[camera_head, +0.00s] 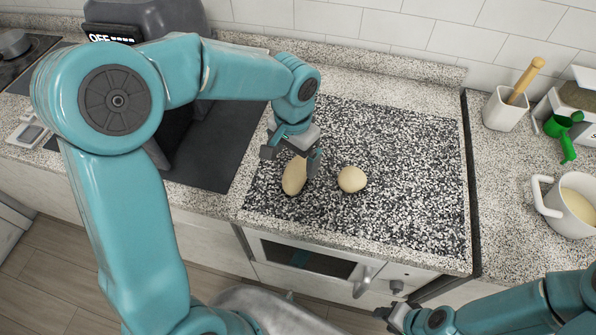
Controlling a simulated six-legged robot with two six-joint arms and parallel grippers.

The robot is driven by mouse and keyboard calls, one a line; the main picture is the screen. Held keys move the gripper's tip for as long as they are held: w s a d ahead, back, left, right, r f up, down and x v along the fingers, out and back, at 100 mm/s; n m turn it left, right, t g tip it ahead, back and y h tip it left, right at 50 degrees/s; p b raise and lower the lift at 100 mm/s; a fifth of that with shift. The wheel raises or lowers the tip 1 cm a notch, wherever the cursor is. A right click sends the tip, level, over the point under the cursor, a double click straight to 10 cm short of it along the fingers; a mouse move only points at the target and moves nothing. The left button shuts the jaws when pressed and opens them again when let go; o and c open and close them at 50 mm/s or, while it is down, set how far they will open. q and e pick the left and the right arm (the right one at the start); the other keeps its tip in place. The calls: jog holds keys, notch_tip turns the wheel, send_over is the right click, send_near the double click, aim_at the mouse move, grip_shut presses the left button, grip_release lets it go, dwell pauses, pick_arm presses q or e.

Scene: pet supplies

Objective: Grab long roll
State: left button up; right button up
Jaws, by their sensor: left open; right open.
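A long, tan bread roll (294,177) lies on the black-and-white speckled board at the centre of the counter. A rounder, pale roll (352,179) lies to its right, apart from it. My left gripper (291,158) is open over the upper end of the long roll, pointing down, with its fingers near the roll's sides. Whether the fingers touch it I cannot tell. My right gripper (391,317) is open at the bottom right, low in front of the counter and away from both rolls.
The speckled board (410,160) is clear right of the rolls. A white holder (503,110) with a wooden-handled tool, a green scoop (562,128) and a white mug (566,206) stand at right. A dark mat (212,150) and a grey appliance (150,14) are at left.

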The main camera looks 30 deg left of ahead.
aim_at(295, 169)
pick_arm(q)
jog(key=shift+s+a+f, duration=0.1)
jog(key=shift+s+f, duration=0.1)
jog(key=shift+s, duration=0.05)
jog(key=shift+s+f, duration=0.1)
jog(key=shift+f, duration=0.25)
jog(key=f, duration=0.2)
jog(key=w+f+p, duration=0.1)
jog(key=f, duration=0.1)
jog(key=shift+d, duration=0.35)
jog(key=shift+s+f, duration=0.1)
jog(key=shift+f, duration=0.2)
jog(key=shift+s+a, duration=0.1)
jog(key=shift+s, duration=0.1)
jog(key=shift+w, duration=0.2)
jog(key=c, duration=1.1)
jog(key=shift+s, duration=0.15)
jog(key=shift+c, duration=0.2)
